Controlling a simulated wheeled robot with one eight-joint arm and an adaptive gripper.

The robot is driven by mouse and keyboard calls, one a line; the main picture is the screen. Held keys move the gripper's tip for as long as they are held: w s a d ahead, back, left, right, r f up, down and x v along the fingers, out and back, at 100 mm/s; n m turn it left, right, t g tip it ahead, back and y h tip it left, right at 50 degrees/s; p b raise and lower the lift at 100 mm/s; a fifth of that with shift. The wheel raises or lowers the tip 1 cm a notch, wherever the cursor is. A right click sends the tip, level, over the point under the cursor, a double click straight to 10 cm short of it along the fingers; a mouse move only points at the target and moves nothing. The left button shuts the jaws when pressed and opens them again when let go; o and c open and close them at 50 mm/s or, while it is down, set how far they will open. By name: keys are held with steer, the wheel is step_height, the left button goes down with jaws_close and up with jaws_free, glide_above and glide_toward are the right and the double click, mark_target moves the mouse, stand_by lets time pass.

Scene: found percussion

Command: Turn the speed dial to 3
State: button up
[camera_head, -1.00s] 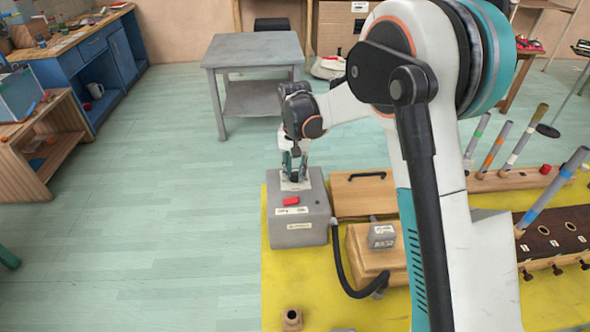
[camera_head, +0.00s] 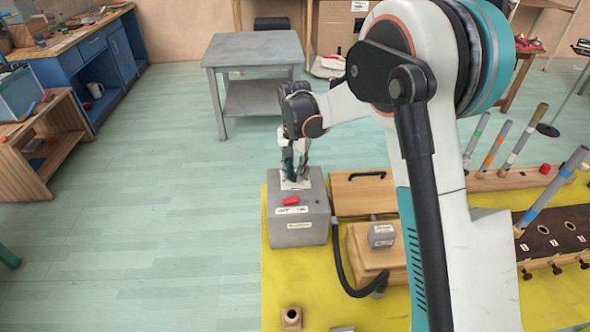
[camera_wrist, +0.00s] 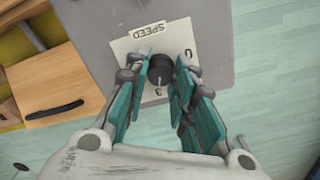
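The black speed dial (camera_wrist: 160,70) sits on a pale plate (camera_wrist: 128,44) marked SPEED, with a 0 at the right and a 3 below the dial in the wrist view. A light mark on the dial's lower side appears to face the 3. The plate is on top of a grey box (camera_head: 299,232), and the dial is hardly visible in the head view. My gripper (camera_wrist: 162,62) is over the box with its teal fingers open, one on each side of the dial. It also shows in the head view (camera_head: 294,178). Finger contact is hard to tell.
A red switch (camera_head: 291,201) is on the box's near top edge. A wooden box with a black handle (camera_head: 369,175) stands beside it. A black hose (camera_head: 343,272) runs by a smaller wooden block (camera_head: 366,255). The yellow mat (camera_head: 335,307) has free room in front.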

mark_target(295, 173)
steer(key=o, duration=0.5)
steer(key=shift+c, duration=0.2)
step_height(295, 173, up, 12)
stand_by(0.4)
steer(key=s+d+r+n+t, duration=0.2)
steer(key=s+d+r, duration=0.25)
steer(key=s, duration=0.35)
steer(key=s+d+r+n+t, duration=0.1)
steer(key=s+d+r+t, duration=0.1)
steer(key=s+d+r, duration=0.45)
steer(key=s+d+f+n+t, duration=0.1)
steer(key=s+f, duration=0.2)
steer(key=s, duration=0.5)
steer(key=s+d+f+n+t, duration=0.2)
steer(key=s+f, duration=0.1)
steer(key=s, duration=0.6)
steer(key=shift+s+f, duration=0.15)
steer(key=shift+s, duration=0.15)
